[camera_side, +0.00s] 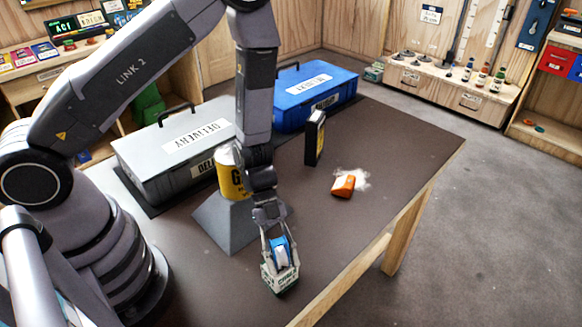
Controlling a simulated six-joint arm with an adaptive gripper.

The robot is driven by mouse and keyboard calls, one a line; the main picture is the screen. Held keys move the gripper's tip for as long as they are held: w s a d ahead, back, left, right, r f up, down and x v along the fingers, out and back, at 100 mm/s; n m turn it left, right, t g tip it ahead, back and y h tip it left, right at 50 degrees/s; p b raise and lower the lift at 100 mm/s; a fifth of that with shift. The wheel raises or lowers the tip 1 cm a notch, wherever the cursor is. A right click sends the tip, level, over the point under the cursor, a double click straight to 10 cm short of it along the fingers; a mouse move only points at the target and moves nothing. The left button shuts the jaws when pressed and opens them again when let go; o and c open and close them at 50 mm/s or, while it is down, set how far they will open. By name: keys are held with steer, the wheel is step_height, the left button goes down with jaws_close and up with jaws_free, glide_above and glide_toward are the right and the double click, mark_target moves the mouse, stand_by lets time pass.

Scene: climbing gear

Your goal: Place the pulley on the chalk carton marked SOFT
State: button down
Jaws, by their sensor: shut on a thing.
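My gripper (279,246) points down near the front of the table and is shut on the blue and white pulley (281,254). The pulley is between the fingers, which partly cover it. A small white and green carton (281,282) is directly below the pulley. The carton's print is too small to read surely, so I cannot confirm the word SOFT. The pulley appears at the carton's top; I cannot tell whether it touches or hovers just above.
Behind my arm, a yellow can (228,178) stands by a grey sloped block (215,222). A grey toolbox (150,165), a blue toolbox (335,88) and an upright black box (315,138) stand farther back. An orange object (343,187) lies by white powder. The table's right side is clear.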

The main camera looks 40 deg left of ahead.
steer(key=c, duration=0.8)
jaws_free()
